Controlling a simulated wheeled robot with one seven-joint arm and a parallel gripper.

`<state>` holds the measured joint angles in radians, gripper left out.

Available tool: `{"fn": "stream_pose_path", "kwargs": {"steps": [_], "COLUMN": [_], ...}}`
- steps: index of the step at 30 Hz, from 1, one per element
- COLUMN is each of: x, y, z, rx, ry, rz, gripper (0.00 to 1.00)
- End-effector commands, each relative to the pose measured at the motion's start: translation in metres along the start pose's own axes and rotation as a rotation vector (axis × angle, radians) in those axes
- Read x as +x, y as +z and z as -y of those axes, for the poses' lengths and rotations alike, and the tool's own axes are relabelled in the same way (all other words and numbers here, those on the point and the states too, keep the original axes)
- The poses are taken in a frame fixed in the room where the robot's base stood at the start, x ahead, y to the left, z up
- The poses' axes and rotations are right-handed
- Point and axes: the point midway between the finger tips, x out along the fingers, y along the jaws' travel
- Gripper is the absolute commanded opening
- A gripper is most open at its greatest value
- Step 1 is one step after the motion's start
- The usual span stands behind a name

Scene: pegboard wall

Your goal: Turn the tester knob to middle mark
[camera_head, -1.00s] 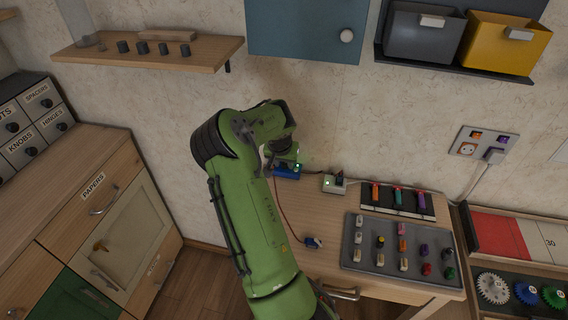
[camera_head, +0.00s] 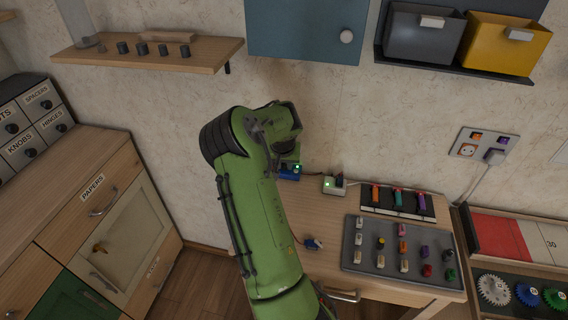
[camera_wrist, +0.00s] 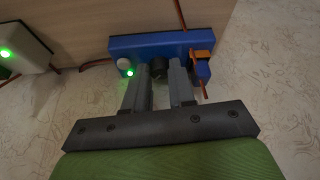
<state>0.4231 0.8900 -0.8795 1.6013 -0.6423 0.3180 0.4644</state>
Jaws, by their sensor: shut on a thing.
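The blue tester (camera_wrist: 125,43) stands out in the wrist view, with a lit green lamp, a round white button and an orange part at its right end. Its dark knob (camera_wrist: 158,70) sits between the fingertips of my gripper (camera_wrist: 159,67), which is shut on it. The knob's pointer and the marks are too small or hidden to read. In the head view the tester (camera_head: 289,175) shows at the table's back left, partly covered by my green arm, and the knob cannot be made out.
A pale box with a green light (camera_head: 334,184) stands right of the tester. A grey tray (camera_head: 352,262) with several small parts and a dark holder (camera_head: 369,207) with coloured pieces lie further right. A blue cabinet (camera_head: 300,30) hangs above.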

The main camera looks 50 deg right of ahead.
Motion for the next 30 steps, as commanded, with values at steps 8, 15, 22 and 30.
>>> {"fn": "stream_pose_path", "kwargs": {"steps": [8, 15, 22, 30], "x": [0.0004, 0.0002, 0.0004, 0.0007], "y": [-0.0006, -0.0016, -0.0020, -0.0023], "z": [-0.0035, -0.0050, -0.0058, -0.0063], "rx": [-0.209, -0.387, -0.511, -0.583], "ry": [-0.089, -0.162, -0.212, -0.241], "rz": [-0.002, -0.002, -0.002, -0.001], "gripper": [0.00, 0.00, 0.00, 0.00]}}
